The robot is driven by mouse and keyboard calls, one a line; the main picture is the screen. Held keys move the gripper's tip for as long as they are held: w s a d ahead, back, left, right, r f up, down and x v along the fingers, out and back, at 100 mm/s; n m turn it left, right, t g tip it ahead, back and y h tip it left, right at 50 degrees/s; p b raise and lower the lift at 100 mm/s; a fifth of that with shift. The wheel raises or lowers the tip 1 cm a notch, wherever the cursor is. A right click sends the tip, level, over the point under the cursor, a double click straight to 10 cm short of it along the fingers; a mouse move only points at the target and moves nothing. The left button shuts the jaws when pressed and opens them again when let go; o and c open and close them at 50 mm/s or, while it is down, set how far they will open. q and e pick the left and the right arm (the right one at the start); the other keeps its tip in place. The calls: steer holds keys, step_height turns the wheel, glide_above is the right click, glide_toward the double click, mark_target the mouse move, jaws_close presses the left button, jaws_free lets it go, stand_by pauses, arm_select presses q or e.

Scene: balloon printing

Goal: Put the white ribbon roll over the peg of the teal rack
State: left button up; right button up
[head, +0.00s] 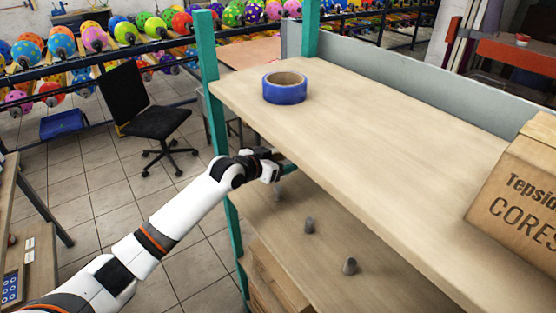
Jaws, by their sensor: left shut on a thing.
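The teal rack shows a teal upright post (210,85) at its left front and wooden shelves. My left gripper (272,168) is at the left end of the rack, just below the upper shelf's edge. It is shut on a small pale thing, which looks like the white ribbon roll but is mostly hidden by the fingers. My right gripper is not in view.
A blue tape roll (285,92) lies on the upper shelf (370,130). A cardboard box (520,185) stands at its right. A black chair (150,115) is on the floor behind my arm.

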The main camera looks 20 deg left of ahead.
arm_select(q)
steer(key=b, duration=0.4)
glide_above(275, 193)
steer(key=w, duration=0.1)
steer(key=shift+w+d+f, duration=0.1)
steer(key=shift+d+f, duration=0.05)
steer(key=shift+f, duration=0.9)
steer(key=shift+d+f, duration=0.1)
steer(key=shift+f, duration=0.95)
step_height(275, 193, down, 4)
steer(key=b, duration=0.3)
steer(key=shift+f+b, duration=1.15)
steer(key=shift+f, duration=0.65)
steer(key=o, duration=1.1)
steer(key=b+v, duration=0.1)
steer(key=v, duration=1.1)
steer(key=shift+r, duration=0.1)
